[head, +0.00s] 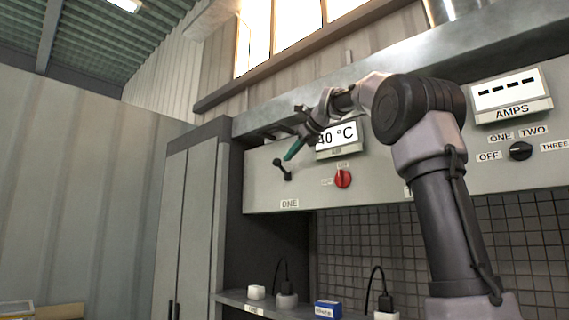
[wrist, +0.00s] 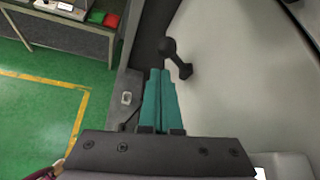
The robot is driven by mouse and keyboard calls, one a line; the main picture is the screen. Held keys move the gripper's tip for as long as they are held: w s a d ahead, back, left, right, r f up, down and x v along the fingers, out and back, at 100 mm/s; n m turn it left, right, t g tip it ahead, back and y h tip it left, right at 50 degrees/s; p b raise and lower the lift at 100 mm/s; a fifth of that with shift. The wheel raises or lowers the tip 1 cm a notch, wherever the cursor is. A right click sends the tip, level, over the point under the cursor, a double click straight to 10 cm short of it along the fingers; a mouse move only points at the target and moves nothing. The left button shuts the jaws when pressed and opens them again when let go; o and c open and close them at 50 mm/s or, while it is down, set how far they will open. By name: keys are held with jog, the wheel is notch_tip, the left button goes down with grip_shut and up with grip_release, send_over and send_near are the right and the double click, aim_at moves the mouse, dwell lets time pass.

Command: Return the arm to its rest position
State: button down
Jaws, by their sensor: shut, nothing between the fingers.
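My gripper (head: 291,153) is raised in front of the grey control panel (head: 262,195). Its teal fingers are shut and empty, pointing down and left in the head view. They also show pressed together in the wrist view (wrist: 159,88). A black lever (head: 283,169) on the panel is just beyond the fingertips, and it shows past them in the wrist view (wrist: 176,58). The fingers look apart from the lever in the wrist view. My arm reaches up from the lower right and bends left across the panel, partly hiding the temperature display (head: 338,137).
A red knob (head: 343,179) sits right of the lever. An AMPS display (head: 510,95) and a black selector knob (head: 520,151) are at the right. Below is a shelf (head: 268,309) with plugs and a blue box (head: 327,309). A tall grey cabinet (head: 188,220) stands left.

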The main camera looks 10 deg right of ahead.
jog(key=shift+v, duration=1.15)
jog(key=shift+s+f, duration=0.1)
jog(key=s+d+f+n+g+h, duration=0.1)
jog(key=s+f+n+g, duration=0.1)
jog(key=s+f+n, duration=0.9)
jog(key=s+d+f+n+g+h, duration=0.1)
jog(key=s+f+n+h, duration=0.1)
jog(key=s+f+n, duration=0.9)
jog(key=s+f, duration=0.4)
jog(key=f, duration=0.4)
jog(key=s+f, duration=0.5)
jog(key=f, duration=0.3)
jog(key=shift+d+n+g, duration=0.4)
jog(key=shift+s+d+f, duration=0.1)
jog(key=shift+s, duration=0.05)
